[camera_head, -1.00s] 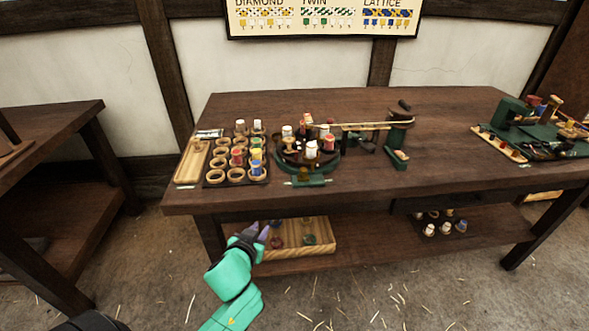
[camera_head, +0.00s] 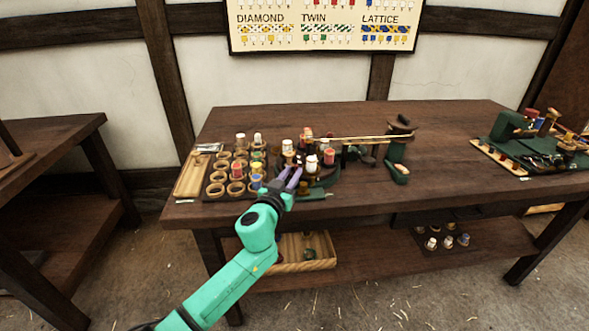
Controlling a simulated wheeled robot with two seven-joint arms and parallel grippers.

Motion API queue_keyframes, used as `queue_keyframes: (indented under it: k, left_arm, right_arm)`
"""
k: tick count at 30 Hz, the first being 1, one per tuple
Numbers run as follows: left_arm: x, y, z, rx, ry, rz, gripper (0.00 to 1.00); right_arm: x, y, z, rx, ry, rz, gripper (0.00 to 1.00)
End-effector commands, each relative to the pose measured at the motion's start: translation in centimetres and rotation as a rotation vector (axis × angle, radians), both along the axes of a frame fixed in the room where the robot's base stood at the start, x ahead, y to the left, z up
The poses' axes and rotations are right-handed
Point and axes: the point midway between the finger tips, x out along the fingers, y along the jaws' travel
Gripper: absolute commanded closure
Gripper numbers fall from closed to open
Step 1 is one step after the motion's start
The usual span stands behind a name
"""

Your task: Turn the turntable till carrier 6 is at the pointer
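The turntable (camera_head: 326,180) is a dark green round base on the table, with several bobbins standing on its carriers. White bobbins (camera_head: 311,163) and a red bobbin (camera_head: 329,157) show on it. The carrier numbers and the pointer are too small to tell. My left gripper (camera_head: 288,180) is at the turntable's front left edge, in front of part of it. Its two purple fingers point up and away, with a gap between them. Whether they touch the turntable I cannot tell. My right gripper is not in view.
A rack of round wooden cups with bobbins (camera_head: 217,190) stands left of the turntable, beside a wooden tray (camera_head: 191,178). A green crank stand (camera_head: 397,155) is on the right. A second green device (camera_head: 535,150) is at the far right. A wooden box (camera_head: 290,266) lies on the lower shelf.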

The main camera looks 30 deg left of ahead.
Motion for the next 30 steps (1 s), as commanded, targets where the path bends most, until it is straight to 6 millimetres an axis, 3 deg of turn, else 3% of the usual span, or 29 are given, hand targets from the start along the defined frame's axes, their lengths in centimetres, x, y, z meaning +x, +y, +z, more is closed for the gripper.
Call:
queue_keyframes:
  k: [4,12,15,30]
  left_arm:
    - [2.0,0.2,0.0,-0.002,0.000,0.001,0.74]
    - [2.3,0.2,-0.1,-0.001,0.001,0.000,0.74]
    - [2.3,0.2,-0.1,-0.001,0.001,0.000,1.00]
    - [2.3,0.2,-0.1,-0.002,0.002,0.000,1.00]
  right_arm:
    - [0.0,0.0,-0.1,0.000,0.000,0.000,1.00]
    - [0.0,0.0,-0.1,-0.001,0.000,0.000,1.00]
    - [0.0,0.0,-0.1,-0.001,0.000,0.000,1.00]
    - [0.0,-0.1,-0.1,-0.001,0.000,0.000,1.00]
